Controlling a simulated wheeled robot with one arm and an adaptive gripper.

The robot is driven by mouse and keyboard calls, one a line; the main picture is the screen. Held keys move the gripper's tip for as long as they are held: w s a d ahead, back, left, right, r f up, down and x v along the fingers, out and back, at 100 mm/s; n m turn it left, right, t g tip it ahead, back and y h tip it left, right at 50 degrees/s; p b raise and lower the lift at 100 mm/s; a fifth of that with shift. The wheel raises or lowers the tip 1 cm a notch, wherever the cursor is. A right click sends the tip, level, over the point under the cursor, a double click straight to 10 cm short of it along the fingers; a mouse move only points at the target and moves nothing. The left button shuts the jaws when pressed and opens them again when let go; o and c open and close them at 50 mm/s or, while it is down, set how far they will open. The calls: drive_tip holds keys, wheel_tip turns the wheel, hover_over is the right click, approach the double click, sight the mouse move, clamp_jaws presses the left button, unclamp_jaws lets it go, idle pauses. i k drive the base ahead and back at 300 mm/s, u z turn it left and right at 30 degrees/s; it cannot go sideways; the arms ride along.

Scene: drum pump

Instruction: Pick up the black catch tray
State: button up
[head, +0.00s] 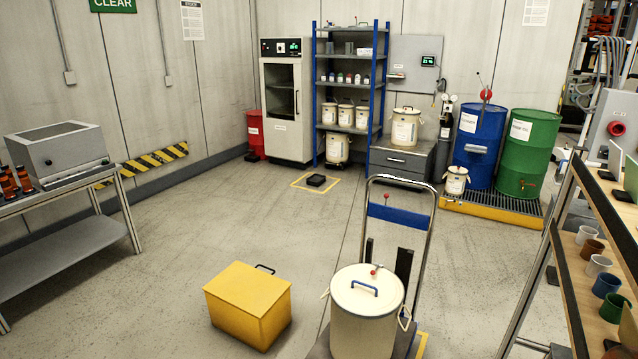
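A small black object that looks like the catch tray (316,181) lies on the floor in the head view. It is inside a yellow floor marking, in front of the white cabinet and the blue shelf rack. It is small at this distance, so its inside is hard to make out. Nothing covers it. My gripper is not in view.
A cart with a cream drum (366,315) and a yellow box (248,303) stand in the foreground. A metal table (75,245) is at left, a wooden shelf of mugs (590,270) at right. Blue (478,145) and green drums (525,155) stand behind. Floor left of the box is clear.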

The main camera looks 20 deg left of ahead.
sight(315, 179)
drive_tip(key=u, duration=2.05)
drive_tip(key=i, duration=6.65)
drive_tip(key=z, duration=2.7)
